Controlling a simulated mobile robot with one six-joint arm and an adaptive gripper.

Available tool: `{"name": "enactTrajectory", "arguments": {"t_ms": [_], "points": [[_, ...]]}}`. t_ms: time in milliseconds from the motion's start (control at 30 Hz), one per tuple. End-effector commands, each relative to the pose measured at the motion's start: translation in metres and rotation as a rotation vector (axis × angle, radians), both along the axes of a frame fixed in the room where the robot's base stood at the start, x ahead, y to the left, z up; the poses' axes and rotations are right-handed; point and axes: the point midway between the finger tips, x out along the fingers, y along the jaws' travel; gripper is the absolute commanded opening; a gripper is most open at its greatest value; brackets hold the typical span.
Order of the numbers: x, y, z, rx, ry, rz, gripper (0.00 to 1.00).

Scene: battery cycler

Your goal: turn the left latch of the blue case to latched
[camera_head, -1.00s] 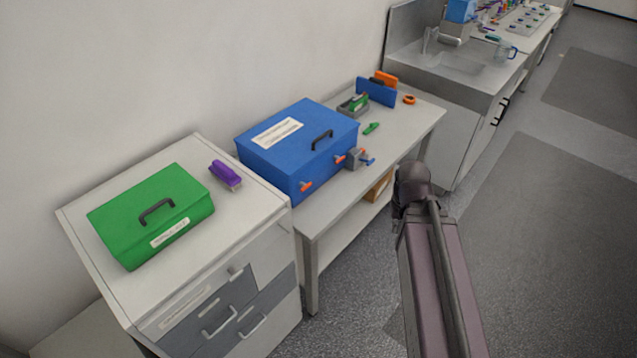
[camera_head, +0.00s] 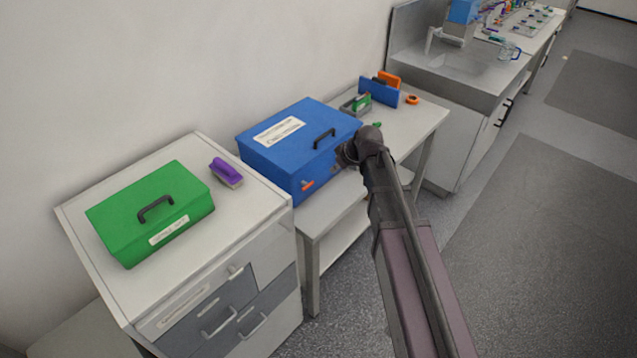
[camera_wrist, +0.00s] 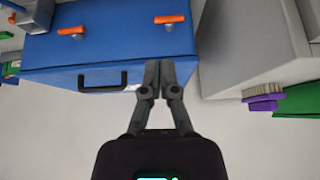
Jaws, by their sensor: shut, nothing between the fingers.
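The blue case (camera_head: 270,160) sits closed on the bench, its black handle (camera_head: 324,138) on the lid. Its left latch (camera_head: 307,185), with an orange lever, is on the front face; in the wrist view, which is turned round, it is the right-hand orange lever (camera_wrist: 169,19), lying roughly level. The other latch (camera_wrist: 72,31) lies to its left there and is hidden behind my arm in the head view. My gripper (camera_wrist: 159,66) is shut and empty, apart from the left latch, with its fingertips over the case in the wrist view. In the head view my arm hides the fingertips.
A green case (camera_head: 110,225) and a purple brush (camera_head: 226,172) are on the drawer cabinet (camera_head: 245,212) at left. A blue holder (camera_head: 379,93) and orange tape (camera_head: 412,100) stand at the bench's back right. Grey floor (camera_head: 540,230) is clear at right.

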Motion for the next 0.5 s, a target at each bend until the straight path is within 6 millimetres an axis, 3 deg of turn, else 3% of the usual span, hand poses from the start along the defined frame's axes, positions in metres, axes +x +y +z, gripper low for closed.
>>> {"name": "enactTrajectory", "arguments": {"t_ms": [100, 500], "points": [[0.0083, 0.0072, 0.0015, 0.009, -0.027, 0.028, 0.00], [0.0083, 0.0072, 0.0014, 0.008, -0.032, 0.031, 0.00]]}}
